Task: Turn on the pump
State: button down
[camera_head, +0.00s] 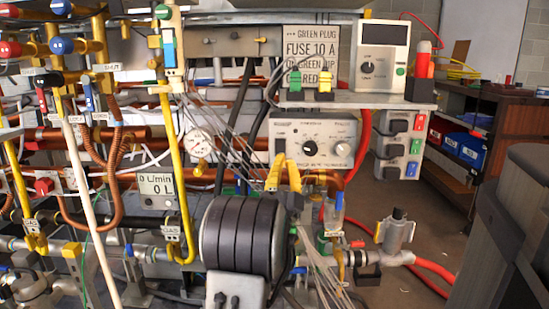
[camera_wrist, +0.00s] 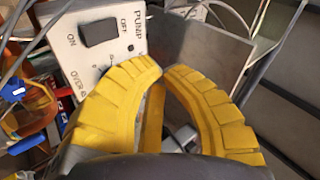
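In the wrist view the pump panel (camera_wrist: 70,57) is a pale plate marked PUMP, OFF and ON. It carries a black rocker switch (camera_wrist: 98,32); I cannot tell which side is pressed. My gripper (camera_wrist: 163,72) has two yellow ribbed fingers, their tips close together with nothing seen held between them. The tips appear right of and below the switch, apart from it in the picture. In the head view my gripper (camera_head: 285,160) is in front of a grey control box (camera_head: 325,165) with knobs. I cannot tell for sure whether this box is the pump panel.
Yellow and copper pipes (camera_head: 175,170) with valves crowd the left. A shelf (camera_head: 350,99) with a meter box (camera_head: 381,57) is above the control box. Thin wires run close to my gripper. Open floor (camera_head: 400,285) lies at the lower right.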

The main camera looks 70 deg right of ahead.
aim_at(284, 143)
jog(key=shift+d, duration=0.1)
jog(key=shift+w+d+f, duration=0.2)
jog(key=shift+w+d, duration=0.25)
jog(key=shift+d, duration=0.9)
jog(key=shift+w+d+f, duration=0.15)
jog(key=shift+w+d, duration=0.25)
jog(key=shift+d, duration=0.95)
jog(key=shift+w+d+f, duration=0.2)
jog(key=shift+w+d, duration=0.25)
jog(key=shift+d, duration=0.9)
jog(key=shift+w+d, duration=0.1)
jog(key=shift+d, duration=0.15)
jog(key=shift+d, duration=0.15)
jog(key=shift+w+d+f, duration=0.1)
jog(key=shift+w+d, duration=0.05)
jog(key=shift+d, duration=0.15)
jog(key=shift+a, duration=0.15)
jog(key=shift+s+a, duration=0.25)
jog(key=shift+a, duration=0.3)
jog(key=shift+s+a+r, duration=0.15)
jog(key=shift+s+a, duration=0.1)
jog(key=shift+a, duration=0.55)
jog(key=shift+s+a+r, duration=0.1)
jog(key=shift+s+a, duration=0.1)
jog(key=shift+a, duration=0.6)
jog(key=shift+s+a+r, duration=0.15)
jog(key=shift+s+a, duration=0.1)
jog(key=shift+a, duration=0.55)
